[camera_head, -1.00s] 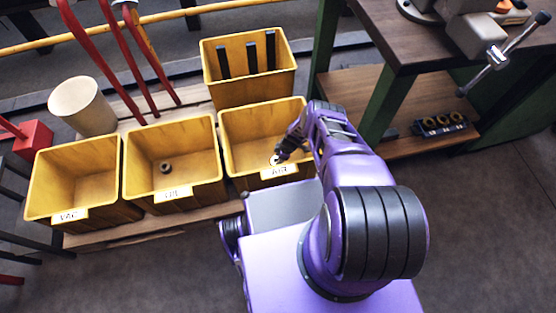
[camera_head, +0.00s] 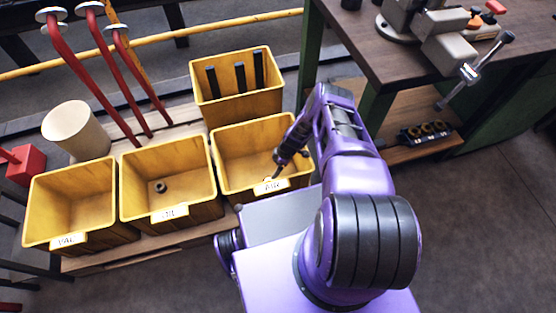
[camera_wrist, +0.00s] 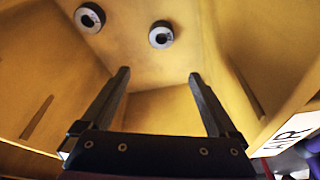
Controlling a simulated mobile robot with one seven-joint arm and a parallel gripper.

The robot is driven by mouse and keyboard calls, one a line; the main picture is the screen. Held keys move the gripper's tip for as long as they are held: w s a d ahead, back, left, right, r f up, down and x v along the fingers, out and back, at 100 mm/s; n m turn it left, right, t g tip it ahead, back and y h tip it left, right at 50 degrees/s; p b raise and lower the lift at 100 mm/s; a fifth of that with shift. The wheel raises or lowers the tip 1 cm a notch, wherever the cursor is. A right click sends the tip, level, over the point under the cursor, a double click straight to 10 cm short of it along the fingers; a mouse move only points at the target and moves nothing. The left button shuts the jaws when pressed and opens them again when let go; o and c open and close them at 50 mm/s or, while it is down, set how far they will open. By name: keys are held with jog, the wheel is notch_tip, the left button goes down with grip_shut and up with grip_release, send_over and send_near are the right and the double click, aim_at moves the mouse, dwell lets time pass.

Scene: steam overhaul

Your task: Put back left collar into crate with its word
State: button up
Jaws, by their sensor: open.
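My gripper (camera_wrist: 158,75) is open, with nothing between its fingers. It points into the yellow crate labelled AIR (camera_head: 235,190); the wrist view shows the crate's inside and its label (camera_wrist: 296,130). Two dark-rimmed ring collars lie inside, a left one (camera_wrist: 89,17) and a right one (camera_wrist: 161,35), both apart from and beyond the fingertips. In the head view my wrist hides part of this crate. The crate labelled OIL (camera_head: 205,207) holds one small dark collar (camera_head: 160,187). The crate labelled VAC (camera_head: 105,235) looks empty.
A yellow crate with upright black bars (camera_head: 238,107) stands behind the AIR crate. Red hooked rods (camera_head: 75,70) and a cream cylinder (camera_head: 76,130) stand behind the other crates. A dark holder with several rings (camera_head: 426,133) is on the bench's lower shelf at right.

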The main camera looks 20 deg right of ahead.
jog(key=shift+v, duration=1.8)
